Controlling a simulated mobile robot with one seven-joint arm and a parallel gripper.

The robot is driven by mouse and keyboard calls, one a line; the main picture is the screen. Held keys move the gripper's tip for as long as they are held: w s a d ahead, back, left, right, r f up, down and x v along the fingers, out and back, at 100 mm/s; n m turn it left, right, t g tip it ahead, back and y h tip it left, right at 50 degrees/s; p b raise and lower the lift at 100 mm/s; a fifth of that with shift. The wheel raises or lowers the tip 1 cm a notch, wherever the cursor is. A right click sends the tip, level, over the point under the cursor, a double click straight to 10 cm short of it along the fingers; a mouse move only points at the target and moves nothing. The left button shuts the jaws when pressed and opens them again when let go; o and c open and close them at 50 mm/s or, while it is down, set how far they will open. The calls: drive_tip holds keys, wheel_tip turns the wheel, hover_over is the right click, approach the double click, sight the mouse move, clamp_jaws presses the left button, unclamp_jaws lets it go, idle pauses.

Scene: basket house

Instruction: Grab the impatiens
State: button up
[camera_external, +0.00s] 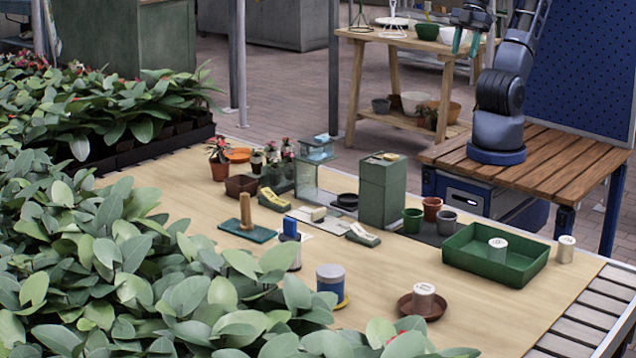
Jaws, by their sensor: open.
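A small plant with red flowers in a terracotta pot (219,165) stands at the back left of the wooden table. Several smaller plants with red or pink flowers (272,152) stand just right of it, in a dark green holder (278,178). I cannot tell for sure which of these is the impatiens. My gripper (467,45) is at the top right, its teal fingers open and pointing down. It is empty and well away from the flowers, high beyond the table's back edge, in front of the rear bench in the picture.
A green cabinet box (382,190), a glass-sided stand (306,180) and small pots (432,208) stand between my arm and the flowers. A green tray (466,262) is at the right. Dense leafy plants (120,260) fill the left.

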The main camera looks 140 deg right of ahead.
drive_tip(key=o, duration=1)
